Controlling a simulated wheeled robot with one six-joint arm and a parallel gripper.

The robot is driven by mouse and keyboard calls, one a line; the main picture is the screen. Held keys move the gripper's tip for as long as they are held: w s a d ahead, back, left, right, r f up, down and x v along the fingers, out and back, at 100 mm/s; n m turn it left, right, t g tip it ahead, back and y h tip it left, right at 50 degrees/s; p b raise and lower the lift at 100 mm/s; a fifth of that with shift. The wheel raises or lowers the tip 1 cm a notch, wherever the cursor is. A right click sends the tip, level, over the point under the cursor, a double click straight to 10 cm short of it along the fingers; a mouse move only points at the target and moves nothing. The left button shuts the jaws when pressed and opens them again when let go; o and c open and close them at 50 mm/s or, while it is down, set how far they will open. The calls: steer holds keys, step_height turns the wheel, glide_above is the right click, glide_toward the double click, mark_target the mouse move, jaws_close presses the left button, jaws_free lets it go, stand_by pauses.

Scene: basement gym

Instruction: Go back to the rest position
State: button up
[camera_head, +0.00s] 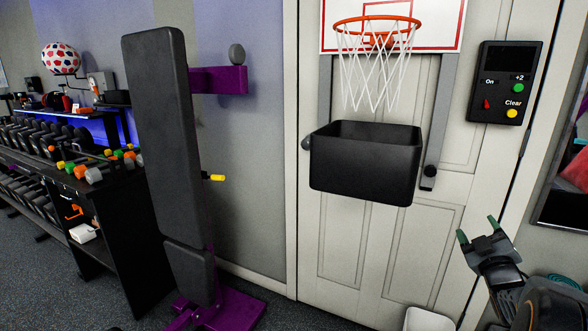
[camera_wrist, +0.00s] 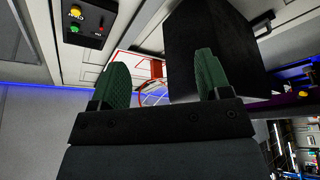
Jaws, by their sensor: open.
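My gripper (camera_head: 478,231) is at the lower right in the head view, in front of the white door. Its two green fingertips are spread apart with nothing between them. In the wrist view my gripper (camera_wrist: 158,85) also shows open and empty, with the hoop and the black bin beyond it. The arm is bent at the lower right corner of the head view, and the rest of it is out of frame.
A black bin (camera_head: 365,168) hangs on the door below a basketball hoop (camera_head: 378,24). A control panel (camera_head: 504,82) with buttons is at the right. A padded bench (camera_head: 165,130) stands upright at left, by dumbbell racks (camera_head: 125,200). A white bin (camera_head: 428,320) is on the floor.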

steer(key=s+a+r+m+g+p, duration=0.3)
steer(key=a+r+m+g+p, duration=0.45)
steer(key=a+p, duration=0.7)
steer(key=s+a+r+g+y+p, duration=0.2)
steer(key=s+a+g+p, duration=0.3)
steer(key=s+a, duration=0.2)
steer(key=s+a+r+g+y+p, duration=0.1)
steer(key=s+a+r+g+p, duration=0.2)
steer(key=s+a+p, duration=0.3)
steer(key=s+a+g, duration=0.1)
steer(key=s, duration=0.2)
steer(key=shift+s+a+g+y, duration=0.15)
steer(key=shift+s+g+y, duration=0.2)
steer(key=shift+s+y, duration=0.05)
